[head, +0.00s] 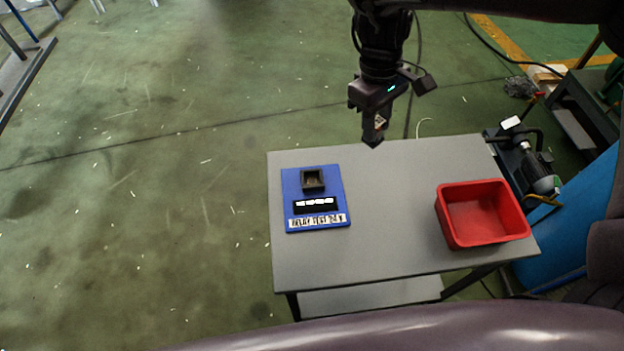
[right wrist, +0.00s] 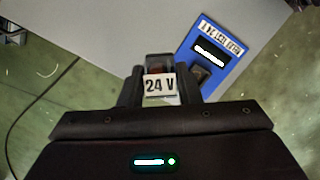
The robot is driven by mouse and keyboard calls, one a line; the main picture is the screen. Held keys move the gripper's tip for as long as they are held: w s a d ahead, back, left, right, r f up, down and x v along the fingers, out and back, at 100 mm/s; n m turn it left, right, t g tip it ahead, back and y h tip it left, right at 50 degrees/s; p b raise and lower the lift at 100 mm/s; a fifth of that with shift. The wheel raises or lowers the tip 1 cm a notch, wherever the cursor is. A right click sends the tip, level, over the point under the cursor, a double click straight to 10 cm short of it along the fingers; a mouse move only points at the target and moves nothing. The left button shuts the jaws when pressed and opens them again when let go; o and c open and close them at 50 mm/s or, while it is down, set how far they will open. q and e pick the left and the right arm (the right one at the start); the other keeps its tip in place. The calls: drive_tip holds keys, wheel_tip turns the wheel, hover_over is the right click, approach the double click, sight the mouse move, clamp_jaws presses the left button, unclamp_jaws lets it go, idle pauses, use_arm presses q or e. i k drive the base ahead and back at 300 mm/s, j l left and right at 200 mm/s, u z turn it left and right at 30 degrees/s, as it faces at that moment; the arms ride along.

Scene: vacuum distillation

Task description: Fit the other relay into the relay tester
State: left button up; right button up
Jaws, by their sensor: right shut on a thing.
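The relay tester is a blue board (head: 317,196) on the left part of the grey table. It has a dark, empty-looking square socket (head: 313,180), a black display with white marks, and a label strip at its front edge. It also shows in the right wrist view (right wrist: 225,62). My right gripper (head: 375,132) is above the table's back edge, to the right of the tester. It is shut on a relay (right wrist: 159,87) with a white "24 V" label and a reddish, clear-looking top. My left gripper is out of view.
A red bin (head: 482,213) stands on the right part of the grey table (head: 390,240) and looks empty. The table between tester and bin is clear. A pump-like machine (head: 530,165) and a blue drum (head: 575,225) stand beyond the table's right side.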

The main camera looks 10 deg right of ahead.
sight(312, 181)
drive_tip(key=i+j+z, duration=0.2)
drive_tip(key=j, duration=0.4)
drive_tip(key=j+z, duration=0.15)
drive_tip(key=j, duration=0.45)
